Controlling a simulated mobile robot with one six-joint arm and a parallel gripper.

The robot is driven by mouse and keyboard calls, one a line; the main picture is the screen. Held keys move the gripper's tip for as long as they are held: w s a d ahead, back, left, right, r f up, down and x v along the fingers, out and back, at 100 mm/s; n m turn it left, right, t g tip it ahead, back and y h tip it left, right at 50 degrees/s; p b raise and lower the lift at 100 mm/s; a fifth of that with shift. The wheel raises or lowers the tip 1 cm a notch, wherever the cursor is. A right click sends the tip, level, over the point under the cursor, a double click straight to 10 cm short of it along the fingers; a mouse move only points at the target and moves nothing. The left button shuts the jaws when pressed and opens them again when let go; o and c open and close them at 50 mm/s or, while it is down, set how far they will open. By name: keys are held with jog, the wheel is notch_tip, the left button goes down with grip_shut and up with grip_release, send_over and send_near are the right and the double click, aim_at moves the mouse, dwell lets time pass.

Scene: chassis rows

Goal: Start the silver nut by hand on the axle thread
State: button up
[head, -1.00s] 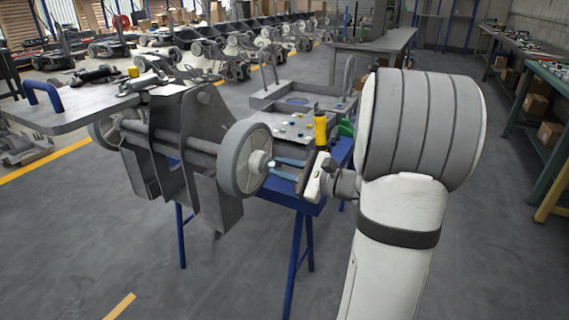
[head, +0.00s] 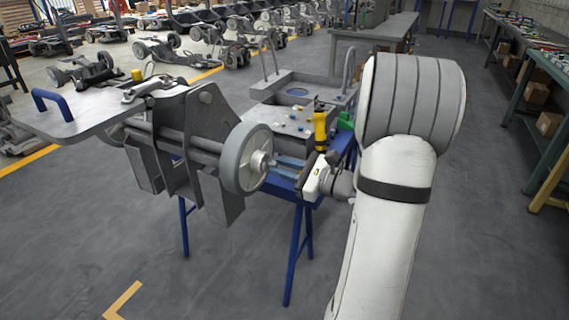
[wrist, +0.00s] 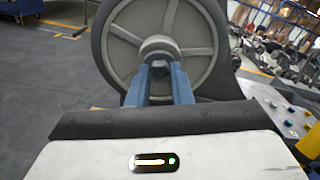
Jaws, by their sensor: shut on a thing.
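The grey wheel (head: 243,160) sits on the end of the axle (head: 203,143) of the chassis, with a pale hub at its centre. My gripper (head: 276,162) reaches in from the right, its blue fingertips at the hub. In the wrist view, the wheel (wrist: 205,62) fills the top middle and the hub (wrist: 158,45) lies straight ahead between the two blue fingers (wrist: 160,72). My gripper is shut on the silver nut, which is small and mostly hidden between the fingertips. The axle thread is hidden, so I cannot tell whether the nut touches it.
A blue-legged bench (head: 313,172) stands behind my gripper, holding a grey tray (head: 285,118) of small parts and a yellow-and-black tool (head: 320,130). A flat plate with a blue handle (head: 50,100) projects at left. The floor in front is clear.

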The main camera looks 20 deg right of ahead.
jog(key=shift+r+m+p, duration=0.15)
jog(key=shift+m+p, duration=0.75)
jog(key=shift+p, duration=0.55)
jog(key=m+p, duration=0.2)
jog(key=p, duration=0.2)
jog(key=shift+m, duration=0.4)
jog(key=shift+m, duration=0.3)
jog(key=shift+m+p, duration=0.4)
jog(key=shift+p, duration=0.6)
jog(key=m+p, duration=0.3)
jog(key=p, duration=0.1)
jog(key=shift+w+f+m+p, duration=0.1)
jog(key=shift+f+m+p, duration=0.1)
jog(key=shift+m+p, duration=0.4)
jog(key=o, duration=0.9)
jog(key=shift+o, duration=0.2)
